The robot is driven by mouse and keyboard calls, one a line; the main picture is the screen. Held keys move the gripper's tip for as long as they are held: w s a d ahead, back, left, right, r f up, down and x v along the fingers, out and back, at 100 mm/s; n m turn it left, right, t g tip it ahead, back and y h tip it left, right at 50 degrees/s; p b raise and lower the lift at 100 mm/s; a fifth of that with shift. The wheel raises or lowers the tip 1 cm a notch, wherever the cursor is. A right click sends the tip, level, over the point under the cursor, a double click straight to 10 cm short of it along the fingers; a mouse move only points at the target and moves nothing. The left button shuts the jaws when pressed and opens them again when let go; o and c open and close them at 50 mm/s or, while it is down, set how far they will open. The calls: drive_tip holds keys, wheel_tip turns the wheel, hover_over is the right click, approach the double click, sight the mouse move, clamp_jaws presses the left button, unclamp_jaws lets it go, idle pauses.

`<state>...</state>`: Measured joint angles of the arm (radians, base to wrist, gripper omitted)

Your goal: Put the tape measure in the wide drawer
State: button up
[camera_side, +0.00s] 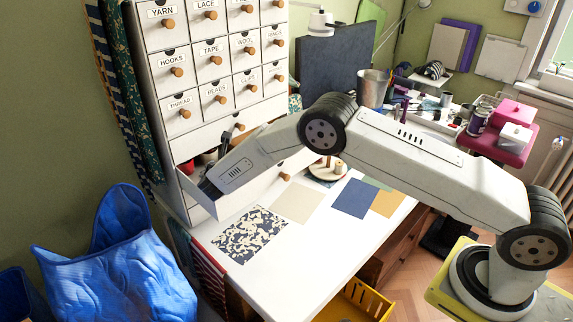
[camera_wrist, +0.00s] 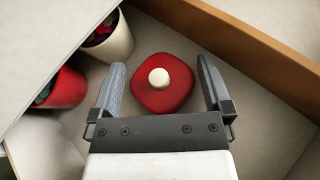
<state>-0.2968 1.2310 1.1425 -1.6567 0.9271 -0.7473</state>
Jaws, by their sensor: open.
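A red, rounded-square tape measure (camera_wrist: 163,98) with a white button on top lies on the pale floor of the open wide drawer (camera_side: 262,186). My gripper (camera_wrist: 163,92) is open, with one finger on each side of the tape measure. Narrow gaps show between it and the fingers. In the side view, my gripper (camera_side: 206,186) reaches down into the left part of the drawer, and its fingertips are mostly hidden. The drawer's brown wall edge (camera_wrist: 245,45) shows in the wrist view. I cannot make out the tape measure in the side view.
A cream cup (camera_wrist: 112,38) and a red cup (camera_wrist: 64,90), both holding small items, stand in the drawer left of my gripper. Small labelled drawers (camera_side: 210,55) rise above. The white tabletop below holds a patterned cloth (camera_side: 250,233) and several flat sheets.

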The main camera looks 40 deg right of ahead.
drive_tip(key=shift+s+a+r, duration=0.2)
drive_tip(key=shift+s+a, duration=0.15)
drive_tip(key=shift+v, duration=0.9)
wheel_tip(320, 180, up, 6)
drive_tip(key=shift+f, duration=0.25)
drive_tip(key=shift+s+r, duration=0.1)
drive_tip(key=shift+r, duration=0.7)
